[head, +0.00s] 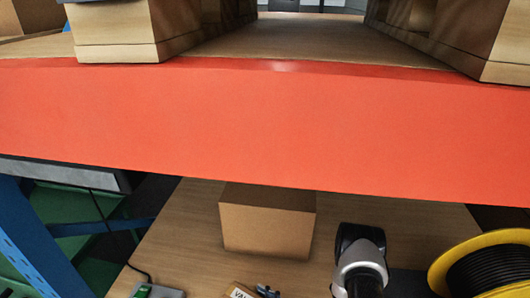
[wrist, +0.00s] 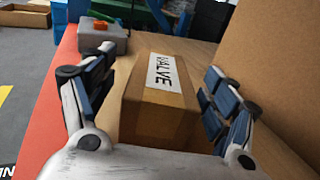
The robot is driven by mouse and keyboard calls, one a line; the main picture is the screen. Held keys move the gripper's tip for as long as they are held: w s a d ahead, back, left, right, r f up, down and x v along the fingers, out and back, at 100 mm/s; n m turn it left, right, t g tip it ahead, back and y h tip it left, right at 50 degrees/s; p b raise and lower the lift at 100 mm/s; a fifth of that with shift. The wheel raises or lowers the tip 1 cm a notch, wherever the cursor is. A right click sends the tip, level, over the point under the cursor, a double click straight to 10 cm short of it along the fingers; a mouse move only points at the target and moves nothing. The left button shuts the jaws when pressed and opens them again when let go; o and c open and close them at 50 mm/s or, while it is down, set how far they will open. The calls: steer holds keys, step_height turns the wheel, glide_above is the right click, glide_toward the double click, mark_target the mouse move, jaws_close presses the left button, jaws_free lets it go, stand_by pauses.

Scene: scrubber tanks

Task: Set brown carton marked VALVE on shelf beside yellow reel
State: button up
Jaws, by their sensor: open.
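The brown carton marked VALVE (wrist: 158,110) lies on the wooden shelf in the wrist view, its white label facing up. It stands between the fingers of my gripper (wrist: 160,66), which is open, with one finger on each side. A gap shows between the fingers and the carton sides. In the head view only a bit of the carton (head: 238,291) shows at the bottom edge, beside my gripper (head: 267,291). The yellow reel (head: 440,275) with black cable stands at the lower right of the head view, partly cut off. It is not in the wrist view.
A plain brown box (head: 267,226) stands on the lower shelf (head: 185,230); a large cardboard face (wrist: 285,80) fills the right of the wrist view. A wide red-orange beam (head: 265,125) crosses above the shelf. A grey case (wrist: 103,38) sits beyond the carton.

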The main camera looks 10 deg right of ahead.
steer(key=v, duration=0.8)
steer(key=shift+s+d+p, duration=0.15)
steer(key=shift+p, duration=0.15)
